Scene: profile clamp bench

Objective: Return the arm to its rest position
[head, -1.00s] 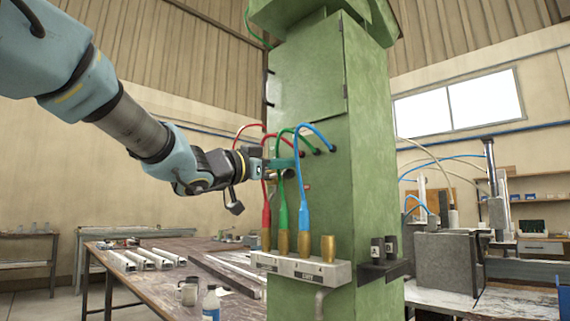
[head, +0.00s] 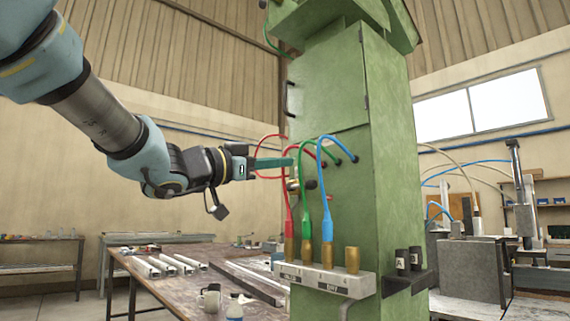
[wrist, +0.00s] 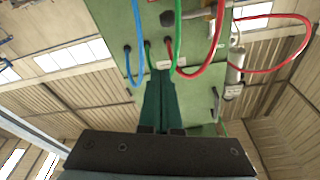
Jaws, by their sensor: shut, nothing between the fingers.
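My gripper (head: 290,162) is shut and empty, its green fingers together. In the head view it points right, close to the green column (head: 335,100), near the red hose (head: 266,138). In the wrist view the closed fingers (wrist: 158,90) point at the column's face, with the blue, green and red hoses beyond them. I cannot tell whether the fingertips touch a hose. My arm comes in from the upper left.
A labelled block (head: 315,276) with several brass fittings sits on the column; red, green and blue hoses (head: 323,200) rise from it. A wooden table (head: 200,258) with metal profiles stands behind at left. A grey machine (head: 465,268) is at right. Open air lies left of the column.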

